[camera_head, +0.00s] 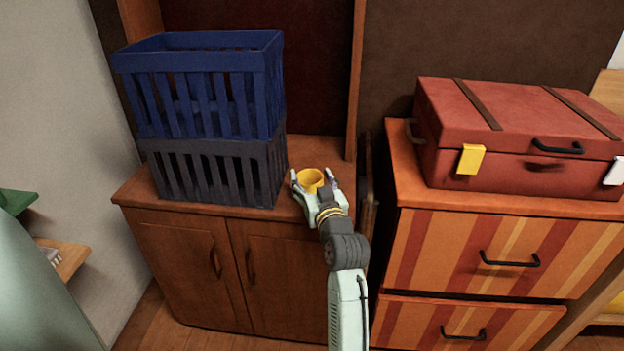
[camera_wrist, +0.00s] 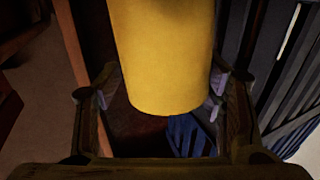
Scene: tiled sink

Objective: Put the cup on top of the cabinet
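A small yellow cup (camera_head: 310,181) is between the fingers of my gripper (camera_head: 313,186), over the front right part of the wooden cabinet's top (camera_head: 312,151). In the wrist view the cup (camera_wrist: 165,55) fills the upper middle, with a finger close against each side. My gripper (camera_wrist: 162,88) looks shut on it. The cup's opening faces up in the head view. I cannot tell whether its base touches the cabinet top. The lower part of the cup is hidden by the gripper in the head view.
A blue crate (camera_head: 200,95) stacked on a dark grey crate (camera_head: 215,170) stands left of the cup on the cabinet. A striped drawer unit (camera_head: 480,245) with a red suitcase (camera_head: 520,130) is at right. Bare cabinet top shows behind the cup.

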